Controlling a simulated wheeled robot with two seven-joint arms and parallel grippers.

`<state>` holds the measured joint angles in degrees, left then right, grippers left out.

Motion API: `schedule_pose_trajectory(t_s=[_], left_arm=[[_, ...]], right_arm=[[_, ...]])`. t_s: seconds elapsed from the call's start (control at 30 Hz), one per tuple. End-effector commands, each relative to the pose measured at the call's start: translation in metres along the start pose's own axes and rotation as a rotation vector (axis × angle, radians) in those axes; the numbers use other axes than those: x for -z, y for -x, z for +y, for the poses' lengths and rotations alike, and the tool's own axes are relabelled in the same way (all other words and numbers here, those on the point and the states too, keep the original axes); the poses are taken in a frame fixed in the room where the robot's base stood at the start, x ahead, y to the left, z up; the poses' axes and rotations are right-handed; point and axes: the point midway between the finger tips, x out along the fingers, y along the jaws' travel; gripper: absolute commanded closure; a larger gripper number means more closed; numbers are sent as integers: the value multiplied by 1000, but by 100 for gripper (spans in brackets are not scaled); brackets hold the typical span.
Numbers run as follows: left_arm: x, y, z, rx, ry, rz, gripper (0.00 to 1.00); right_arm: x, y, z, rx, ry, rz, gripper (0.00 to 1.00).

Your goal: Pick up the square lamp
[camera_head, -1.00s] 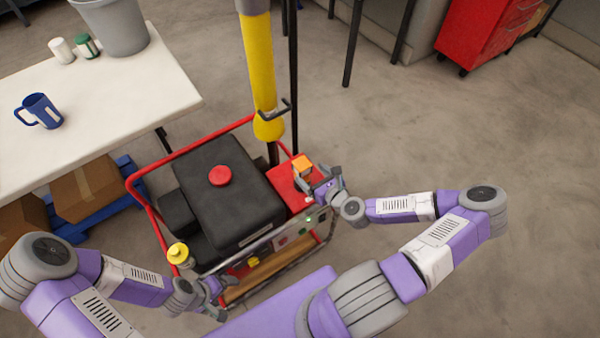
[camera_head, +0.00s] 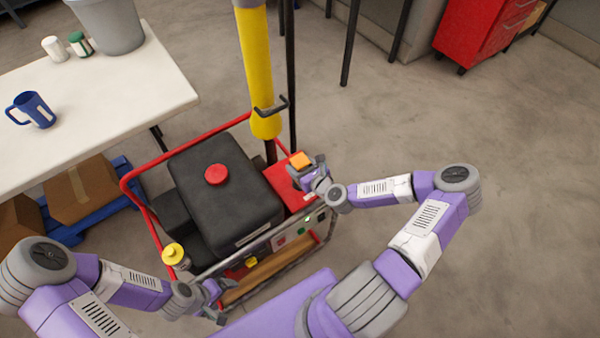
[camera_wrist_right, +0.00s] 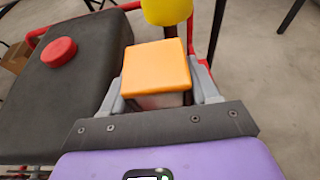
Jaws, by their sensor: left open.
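The square lamp (camera_head: 300,160) has an orange top and a grey lower body. It sits at the red corner of the generator, beside the yellow post. My right gripper (camera_head: 312,175) is at the lamp. In the right wrist view, the lamp (camera_wrist_right: 157,68) stands between the two fingers, one close along each side. I cannot tell whether the fingers press on it. The lamp's underside is hidden. My left gripper (camera_head: 215,298) is open and empty, low by the generator's front left frame.
The generator has a black tank (camera_head: 225,200) with a red cap (camera_head: 217,174) and a red tube frame (camera_head: 150,165). A yellow-topped round lamp (camera_head: 174,253) is near my left arm. The yellow post (camera_head: 258,70) rises behind the square lamp. A white table (camera_head: 100,110) is left; open floor is right.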

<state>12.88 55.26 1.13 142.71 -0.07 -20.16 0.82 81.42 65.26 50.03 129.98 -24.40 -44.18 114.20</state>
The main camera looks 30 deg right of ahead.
Motion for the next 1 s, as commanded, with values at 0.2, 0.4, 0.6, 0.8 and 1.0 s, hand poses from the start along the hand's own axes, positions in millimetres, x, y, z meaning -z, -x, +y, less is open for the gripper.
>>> schedule_pose_trajectory(t_s=[0.2, 0.4, 0.6, 0.8, 1.0], left_arm=[[0, 0, 0, 0, 0, 0, 15], [0, 0, 0, 0, 0, 0, 15], [0, 6, 2, 0, 0, 0, 15], [-1, 25, 9, 0, 0, 0, 15], [-2, 39, 14, 0, 0, 0, 15]], right_arm=[[0, 0, 0, -1, 0, 0, 75], [-1, 0, 0, -1, 1, -2, 83], [-13, 5, 0, -1, 2, -3, 83], [-52, 19, 0, 0, 4, -4, 83], [-84, 30, 0, -1, 2, -3, 83]])
